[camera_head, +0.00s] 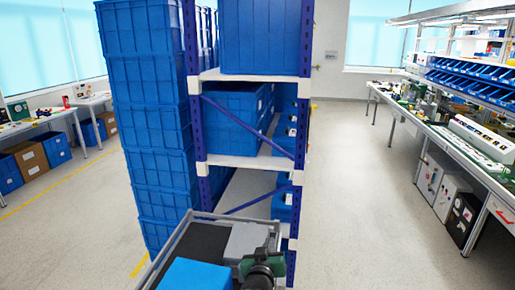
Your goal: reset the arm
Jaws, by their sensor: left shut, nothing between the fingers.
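A dark shape at the bottom centre looks like my left gripper (262,268); it is small, partly cut off by the lower edge, and its fingers are hard to make out. It is shut and holds nothing that I can see. It overlaps the front right of a grey-rimmed cart or tray (172,243). A grey box-like thing (246,240) stands just behind it, and a blue block (196,275) is to its left. No rotary switch can be clearly made out. My right gripper is not in view.
A rack with blue posts (305,100) and blue bins (235,115) stands close behind the tray. Tall stacked blue crates (150,100) are at its left. A long workbench (450,150) runs along the right. Open floor (365,200) lies between rack and bench.

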